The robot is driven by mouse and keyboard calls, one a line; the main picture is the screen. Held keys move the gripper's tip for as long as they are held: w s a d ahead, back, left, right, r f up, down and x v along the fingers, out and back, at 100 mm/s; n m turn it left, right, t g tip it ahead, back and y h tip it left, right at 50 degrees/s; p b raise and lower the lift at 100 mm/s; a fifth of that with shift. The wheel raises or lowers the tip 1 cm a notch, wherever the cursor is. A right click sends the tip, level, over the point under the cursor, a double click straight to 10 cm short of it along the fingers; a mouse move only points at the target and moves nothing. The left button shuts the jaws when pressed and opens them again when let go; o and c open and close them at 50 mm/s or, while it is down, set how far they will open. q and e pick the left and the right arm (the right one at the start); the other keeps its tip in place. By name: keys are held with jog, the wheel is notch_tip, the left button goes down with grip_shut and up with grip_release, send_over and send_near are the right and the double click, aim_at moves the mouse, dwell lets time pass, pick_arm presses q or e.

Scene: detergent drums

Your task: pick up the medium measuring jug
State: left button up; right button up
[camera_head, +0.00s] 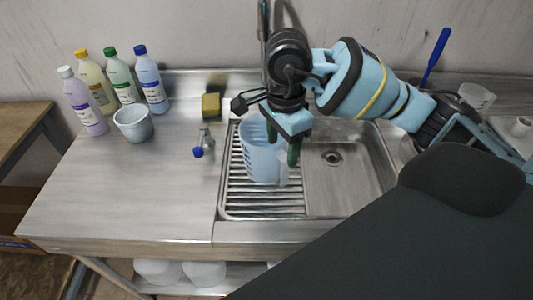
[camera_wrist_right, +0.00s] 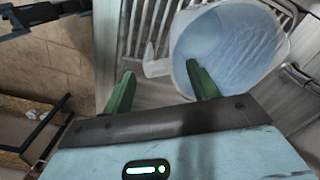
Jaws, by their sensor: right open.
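A translucent bluish measuring jug (camera_head: 260,160) with dark marks stands on the ribbed drainer of the sink unit. In the right wrist view the jug (camera_wrist_right: 235,50) shows its open mouth, with its pale handle (camera_wrist_right: 157,66) toward the gripper. My right gripper (camera_head: 283,143) is over the jug's right side in the head view and hides part of its rim. Its green fingers (camera_wrist_right: 162,86) are open in the right wrist view, on either side of the handle's line; I cannot tell whether they touch the jug. My left gripper is not in view.
A bluish-white bucket (camera_head: 134,124) and several capped bottles (camera_head: 118,85) stand at the left. A sponge (camera_head: 211,106) and a blue-capped item (camera_head: 202,145) lie left of the sink. Another clear jug (camera_head: 477,97) stands at far right. The front left counter is clear.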

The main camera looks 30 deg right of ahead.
aim_at(282, 155)
jog(key=shift+f, duration=0.2)
jog(key=shift+s+f+p, duration=0.15)
jog(key=shift+f+p, duration=0.15)
jog(key=shift+f, duration=2.1)
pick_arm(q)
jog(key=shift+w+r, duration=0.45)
pick_arm(e)
jog(key=shift+c, duration=0.3)
grip_shut()
jog(key=shift+r, duration=0.15)
